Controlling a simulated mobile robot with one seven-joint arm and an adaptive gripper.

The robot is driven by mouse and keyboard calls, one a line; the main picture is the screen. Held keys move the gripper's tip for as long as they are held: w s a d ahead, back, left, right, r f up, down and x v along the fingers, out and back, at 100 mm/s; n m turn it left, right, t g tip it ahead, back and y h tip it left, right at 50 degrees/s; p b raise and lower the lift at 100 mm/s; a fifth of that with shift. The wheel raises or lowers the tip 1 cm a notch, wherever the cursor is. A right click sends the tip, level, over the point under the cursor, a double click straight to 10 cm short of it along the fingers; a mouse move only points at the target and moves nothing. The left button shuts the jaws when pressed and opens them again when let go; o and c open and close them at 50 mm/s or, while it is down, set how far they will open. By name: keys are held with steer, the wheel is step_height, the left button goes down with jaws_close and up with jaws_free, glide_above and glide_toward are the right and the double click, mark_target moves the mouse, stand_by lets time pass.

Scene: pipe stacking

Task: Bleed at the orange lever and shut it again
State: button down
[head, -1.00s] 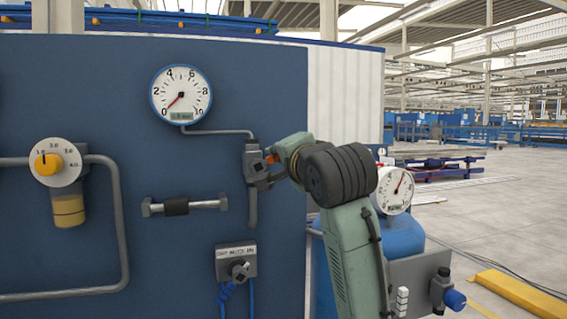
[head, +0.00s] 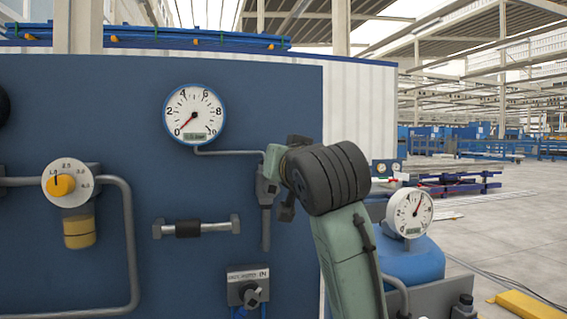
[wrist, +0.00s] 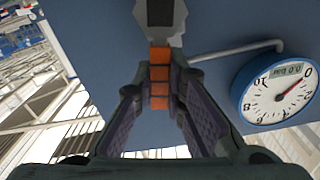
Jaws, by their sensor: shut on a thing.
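The orange lever (wrist: 160,73) shows in the wrist view as a ribbed orange bar running down from a grey valve body (wrist: 165,22) on the blue panel. My gripper (wrist: 160,95) is shut on the lever, with one finger on each side. In the head view my gripper (head: 283,172) is at the valve (head: 268,182), near the panel's right edge, and hides the lever. A round gauge (head: 194,114) joins this valve by a thin pipe. Its needle points at about 0, and it also shows in the wrist view (wrist: 278,90).
On the panel (head: 150,85) are a yellow-knobbed regulator (head: 65,186) at left, a short horizontal fitting (head: 196,228), and a grey switch box (head: 248,288) below. A blue tank (head: 412,262) with a second gauge (head: 410,212) stands at right. Open floor lies beyond.

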steer(key=shift+s+a+n, duration=0.2)
steer(key=shift+a+n, duration=0.4)
steer(key=shift+n, duration=0.7)
steer(key=c, duration=1.6)
jaws_free()
steer(key=v, duration=1.2)
steer(key=shift+r, duration=0.1)
steer(key=shift+c, duration=0.6)
